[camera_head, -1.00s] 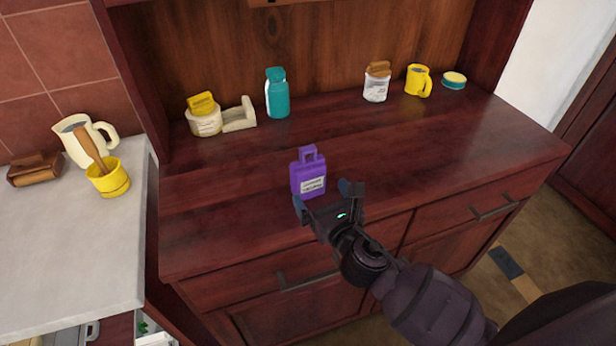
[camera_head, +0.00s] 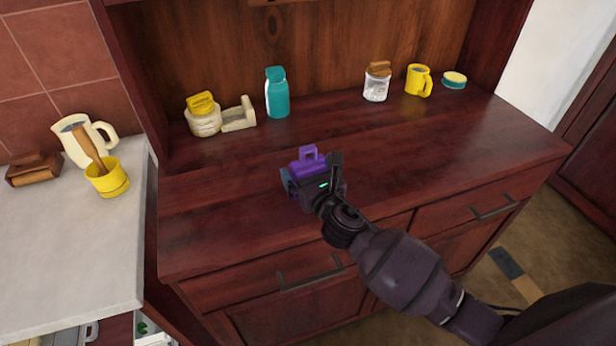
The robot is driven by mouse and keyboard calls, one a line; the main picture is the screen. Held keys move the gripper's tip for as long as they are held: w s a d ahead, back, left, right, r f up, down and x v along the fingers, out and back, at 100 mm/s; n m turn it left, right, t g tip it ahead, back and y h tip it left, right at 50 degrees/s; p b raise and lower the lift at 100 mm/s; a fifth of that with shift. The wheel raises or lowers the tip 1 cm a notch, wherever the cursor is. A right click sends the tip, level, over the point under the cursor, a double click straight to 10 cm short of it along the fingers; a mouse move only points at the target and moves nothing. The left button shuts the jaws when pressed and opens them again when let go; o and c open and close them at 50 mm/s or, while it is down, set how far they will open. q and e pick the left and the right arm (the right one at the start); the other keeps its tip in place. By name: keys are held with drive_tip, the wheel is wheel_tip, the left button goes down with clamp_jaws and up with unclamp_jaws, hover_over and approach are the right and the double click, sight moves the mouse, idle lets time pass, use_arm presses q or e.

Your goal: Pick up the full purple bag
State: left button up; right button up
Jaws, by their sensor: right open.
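The purple bag (camera_head: 308,158) stands upright on the dark red wooden counter (camera_head: 430,145), with its loop handle on top. My right gripper (camera_head: 311,180) is in front of the bag with its open fingers to the left and right of it. The gripper body hides the bag's lower part and its label. I cannot tell whether the fingers touch the bag. My left gripper is not in view.
A teal bottle (camera_head: 277,93), a yellow-lidded jar (camera_head: 204,116), a brown-lidded jar (camera_head: 376,82) and a yellow mug (camera_head: 418,81) stand along the back. The counter around the bag is clear. A pale worktop (camera_head: 65,235) lies left.

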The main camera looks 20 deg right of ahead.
drive_tip(key=shift+c, duration=0.5)
drive_tip(key=c, duration=0.9)
wheel_tip(320, 180, up, 9)
drive_tip(key=p, duration=0.3)
drive_tip(key=shift+f, duration=0.15)
drive_tip(key=shift+r+p, duration=1.2)
drive_tip(key=shift+r, duration=4.45)
